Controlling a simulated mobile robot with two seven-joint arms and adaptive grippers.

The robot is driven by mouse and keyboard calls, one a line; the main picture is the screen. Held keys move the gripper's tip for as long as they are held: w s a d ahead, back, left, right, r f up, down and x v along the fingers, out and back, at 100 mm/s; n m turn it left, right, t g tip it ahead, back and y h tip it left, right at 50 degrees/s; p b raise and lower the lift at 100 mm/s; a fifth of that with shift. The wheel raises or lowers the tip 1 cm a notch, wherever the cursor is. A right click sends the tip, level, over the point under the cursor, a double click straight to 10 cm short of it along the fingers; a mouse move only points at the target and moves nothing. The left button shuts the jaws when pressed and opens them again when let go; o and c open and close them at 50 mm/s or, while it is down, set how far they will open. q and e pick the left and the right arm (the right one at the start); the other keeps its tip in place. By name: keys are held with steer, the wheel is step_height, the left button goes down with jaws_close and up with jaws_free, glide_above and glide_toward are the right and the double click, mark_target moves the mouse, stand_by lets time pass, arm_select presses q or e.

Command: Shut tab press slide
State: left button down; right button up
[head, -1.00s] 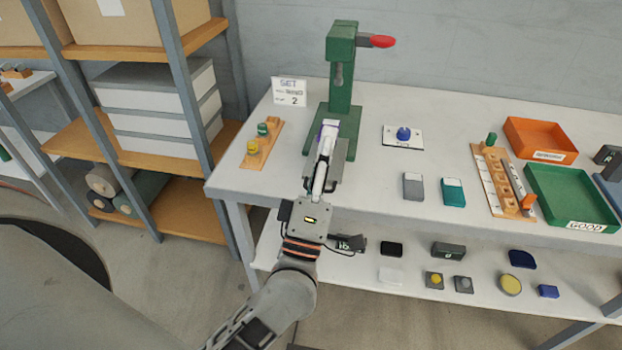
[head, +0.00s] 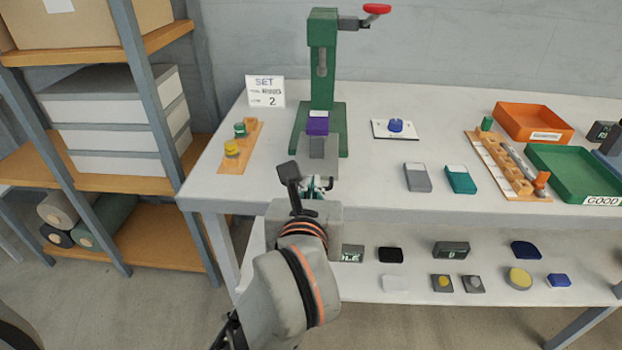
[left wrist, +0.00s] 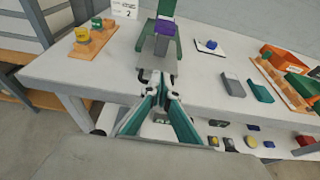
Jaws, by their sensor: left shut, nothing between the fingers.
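The green tab press (head: 323,65) stands on the bench with its red-knobbed lever (head: 376,9) out to the right. At its base, a purple block with a white top (head: 317,124) sits on the grey slide (head: 324,147), which sticks out toward the front. The purple block (left wrist: 164,27) and grey slide (left wrist: 157,46) also show in the left wrist view. My left gripper (head: 318,184) is at the bench's front edge, in front of the slide. Its fingers (left wrist: 161,92) are shut and empty, pointing at the slide. I cannot tell whether they touch it. My right gripper is not in view.
A wooden stand with yellow and green pegs (head: 240,146) is left of the press, near a SET card (head: 265,91). A blue knob on a white plate (head: 395,128) and grey and teal blocks (head: 417,178) lie to the right. Orange (head: 534,122) and green (head: 577,173) trays stand farther right.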

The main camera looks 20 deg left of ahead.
arm_select(q)
steer(key=b, duration=0.2)
glide_toward(316, 154)
steer(key=shift+w+a+f, duration=0.2)
steer(key=shift+w+f, duration=0.9)
steer(key=shift+f, duration=0.1)
steer(key=shift+w+a+r, duration=0.1)
steer(key=shift+w+a, duration=0.1)
steer(key=shift+w, duration=0.4)
steer(key=shift+w+a, duration=0.2)
steer(key=shift+w, duration=0.4)
steer(key=shift+w+a+r+b, duration=0.2)
steer(key=shift+w+b, duration=0.1)
steer(key=shift+w, duration=0.4)
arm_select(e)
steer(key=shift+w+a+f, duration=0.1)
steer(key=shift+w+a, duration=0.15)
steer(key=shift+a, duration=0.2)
